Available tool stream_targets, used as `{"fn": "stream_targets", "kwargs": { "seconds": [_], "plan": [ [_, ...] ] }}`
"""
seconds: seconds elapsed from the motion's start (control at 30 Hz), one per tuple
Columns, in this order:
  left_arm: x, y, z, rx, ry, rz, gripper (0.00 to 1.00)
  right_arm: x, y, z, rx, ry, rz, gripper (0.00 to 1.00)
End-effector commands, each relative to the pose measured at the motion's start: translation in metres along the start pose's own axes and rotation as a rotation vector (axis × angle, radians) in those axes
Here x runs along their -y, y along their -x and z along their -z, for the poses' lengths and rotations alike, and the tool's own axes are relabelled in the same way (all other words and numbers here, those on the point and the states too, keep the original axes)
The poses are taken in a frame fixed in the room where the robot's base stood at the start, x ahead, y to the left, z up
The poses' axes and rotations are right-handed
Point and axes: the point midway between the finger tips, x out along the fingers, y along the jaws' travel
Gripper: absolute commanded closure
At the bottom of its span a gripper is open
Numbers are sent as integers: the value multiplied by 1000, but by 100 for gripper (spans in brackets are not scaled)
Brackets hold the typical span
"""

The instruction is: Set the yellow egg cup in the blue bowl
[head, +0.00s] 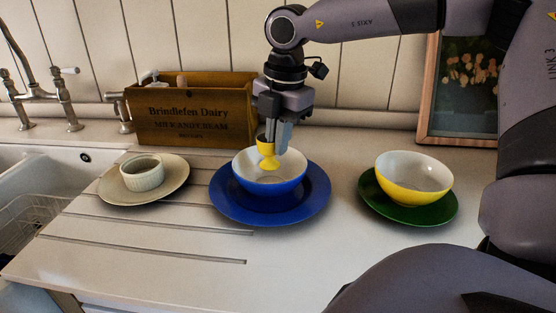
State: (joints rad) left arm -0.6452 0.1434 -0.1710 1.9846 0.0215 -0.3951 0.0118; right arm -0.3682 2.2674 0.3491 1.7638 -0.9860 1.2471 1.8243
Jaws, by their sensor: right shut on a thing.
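The yellow egg cup (268,158) is held in my right gripper (270,140), which comes down from above with its fingers closed on the cup. The egg cup is upright, over the inside of the blue bowl (270,187). Its foot shows against the bowl's white interior; I cannot tell whether it touches the bowl. The blue bowl is white inside and blue outside, and stands on a blue plate (225,203). My left gripper is not in view.
A beige plate (172,188) with a pale ramekin (143,176) is left. A yellow bowl (410,192) on a green plate (385,211) is right. A wooden crate (190,128) stands behind, a framed picture (465,90) at back right. The sink (40,170) is left. The front counter is clear.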

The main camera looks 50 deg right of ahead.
Motion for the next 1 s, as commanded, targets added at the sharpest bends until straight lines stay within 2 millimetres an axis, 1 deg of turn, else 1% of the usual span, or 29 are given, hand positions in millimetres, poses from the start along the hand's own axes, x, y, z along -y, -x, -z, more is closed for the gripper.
{"fn": "stream_targets", "kwargs": {
  "seconds": [0.13,0.3,0.4,0.63,0.87,0.9,0.93,0.97,1.0],
  "plan": [
    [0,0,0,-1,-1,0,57,2,-11,0,0,1,2,100],
    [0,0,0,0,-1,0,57,5,-36,1,-2,1,4,100],
    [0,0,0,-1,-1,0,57,6,-45,1,-1,2,1,100],
    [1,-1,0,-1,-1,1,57,6,-45,0,0,1,-1,100],
    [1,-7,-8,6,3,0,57,6,-53,0,1,1,-1,100],
    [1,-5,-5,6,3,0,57,6,-50,0,1,1,-1,78],
    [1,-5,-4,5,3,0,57,6,-50,0,1,1,0,68],
    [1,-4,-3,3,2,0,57,6,-50,0,0,1,0,65],
    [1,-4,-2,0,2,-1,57,6,-50,0,0,1,0,65]
  ]
}}
